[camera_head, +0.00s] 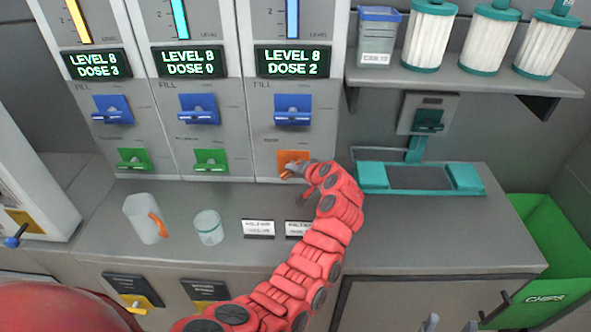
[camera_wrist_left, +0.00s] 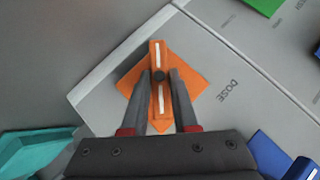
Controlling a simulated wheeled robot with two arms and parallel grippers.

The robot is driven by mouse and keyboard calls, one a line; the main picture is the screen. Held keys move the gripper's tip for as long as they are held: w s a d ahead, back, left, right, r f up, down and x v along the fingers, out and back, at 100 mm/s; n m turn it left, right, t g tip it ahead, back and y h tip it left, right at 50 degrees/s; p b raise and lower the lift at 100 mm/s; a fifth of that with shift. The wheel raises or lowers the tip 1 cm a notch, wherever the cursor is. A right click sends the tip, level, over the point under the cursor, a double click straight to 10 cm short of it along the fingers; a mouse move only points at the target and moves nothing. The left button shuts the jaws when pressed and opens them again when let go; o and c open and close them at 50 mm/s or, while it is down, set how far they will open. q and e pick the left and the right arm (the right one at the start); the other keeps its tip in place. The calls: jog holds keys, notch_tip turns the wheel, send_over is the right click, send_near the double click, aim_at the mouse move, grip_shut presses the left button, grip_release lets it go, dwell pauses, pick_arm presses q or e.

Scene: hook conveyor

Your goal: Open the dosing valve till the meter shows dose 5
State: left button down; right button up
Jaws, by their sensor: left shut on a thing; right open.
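The orange dosing valve (camera_head: 287,158) is at the bottom of the third dispenser panel. Its meter (camera_head: 292,61) reads LEVEL 8, DOSE 2. In the left wrist view, the valve's orange bar handle (camera_wrist_left: 159,60) stands on an orange diamond plate (camera_wrist_left: 190,75) beside the printed word DOSE. My left gripper (camera_head: 298,168) is at this valve, and its fingers are shut on the handle, one on each side (camera_wrist_left: 160,82). My right gripper (camera_head: 450,324) is open at the bottom edge of the head view, apart from the dispensers, and mostly cut off.
The two other panels have green valves (camera_head: 134,158) and read DOSE 3 and DOSE 0. Blue fill valves (camera_head: 292,108) sit above. A jug (camera_head: 143,220) and a cup (camera_head: 208,228) stand on the counter (camera_head: 420,235). A teal-ended tray (camera_head: 420,177) lies right; a green bin (camera_head: 550,260) stands beyond.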

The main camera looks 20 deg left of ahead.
pick_arm(q)
jog(key=shift+n+h, duration=0.3)
jog(key=shift+h, duration=0.1)
dwell(0.3)
jog(key=c, duration=0.7)
grip_release()
jog(key=shift+s, duration=0.1)
jog(key=b+v, duration=0.2)
jog(key=v, duration=1.5)
jog(key=shift+s+r+b, duration=0.15)
jog(key=shift+r+b, duration=0.1)
jog(key=shift+b, duration=0.05)
